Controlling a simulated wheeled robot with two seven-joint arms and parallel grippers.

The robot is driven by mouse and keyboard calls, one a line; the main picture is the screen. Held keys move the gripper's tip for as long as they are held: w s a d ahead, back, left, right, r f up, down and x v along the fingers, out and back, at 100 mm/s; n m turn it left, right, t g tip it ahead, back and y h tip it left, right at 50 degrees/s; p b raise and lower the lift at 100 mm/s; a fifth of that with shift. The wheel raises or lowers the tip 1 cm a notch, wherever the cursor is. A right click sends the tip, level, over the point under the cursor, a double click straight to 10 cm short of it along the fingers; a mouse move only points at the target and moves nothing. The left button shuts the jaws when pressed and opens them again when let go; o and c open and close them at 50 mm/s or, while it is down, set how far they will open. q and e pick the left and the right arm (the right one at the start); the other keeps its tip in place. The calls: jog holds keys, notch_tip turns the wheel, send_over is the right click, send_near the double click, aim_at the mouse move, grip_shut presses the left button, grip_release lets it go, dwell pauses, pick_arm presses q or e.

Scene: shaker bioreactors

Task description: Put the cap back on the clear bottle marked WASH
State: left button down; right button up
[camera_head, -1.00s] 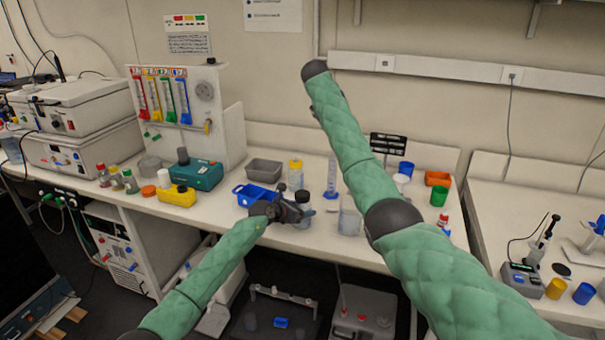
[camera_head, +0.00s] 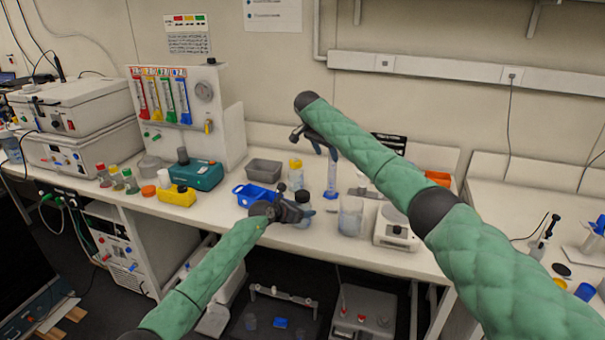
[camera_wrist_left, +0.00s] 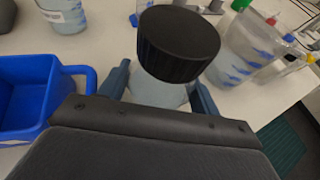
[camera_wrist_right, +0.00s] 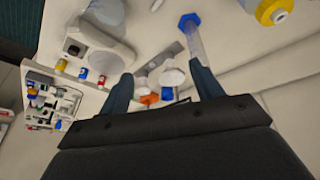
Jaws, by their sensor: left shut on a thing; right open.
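My left gripper (camera_head: 303,212) is shut on a clear bottle (camera_wrist_left: 160,90) at the bench's front edge. A black ribbed cap (camera_wrist_left: 178,45) sits at the top of this bottle and also shows in the head view (camera_head: 302,196). No WASH mark is readable, and my gripper hides much of the bottle. A yellow-capped bottle (camera_head: 295,170) stands behind it. My right gripper (camera_head: 322,145) is open and empty, in the air above the back of the bench. In the right wrist view nothing is between its fingers (camera_wrist_right: 162,85).
A blue tray (camera_head: 240,190) is left of the held bottle. A beaker (camera_head: 350,222) and a balance (camera_head: 393,235) are to its right. A blue-based cylinder (camera_head: 331,185) stands behind. An orange disc (camera_head: 148,190) lies farther left.

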aim_at(303, 193)
jog(key=s+a+f+n+y, duration=0.1)
jog(key=a+n, duration=0.1)
jog(key=n, duration=0.3)
jog(key=s+a+f+n+g+y, duration=0.1)
jog(key=a+f+n, duration=0.1)
jog(key=n, duration=0.4)
jog(key=s+a+f+n+g, duration=0.1)
jog(key=s+a+f+n, duration=0.1)
jog(key=n, duration=0.3)
jog(key=shift+s+a+f+n+y, duration=0.1)
jog(key=shift+f+n+y, duration=0.2)
jog(key=shift+y, duration=0.1)
jog(key=n, duration=0.3)
jog(key=a+n, duration=0.1)
jog(key=shift+s+g+y, duration=0.3)
jog(key=shift+y, duration=0.1)
jog(key=n, duration=0.3)
jog(key=shift+a, duration=0.25)
jog(key=n, duration=0.5)
jog(key=shift+f, duration=0.1)
jog(key=shift+f, duration=3.9)
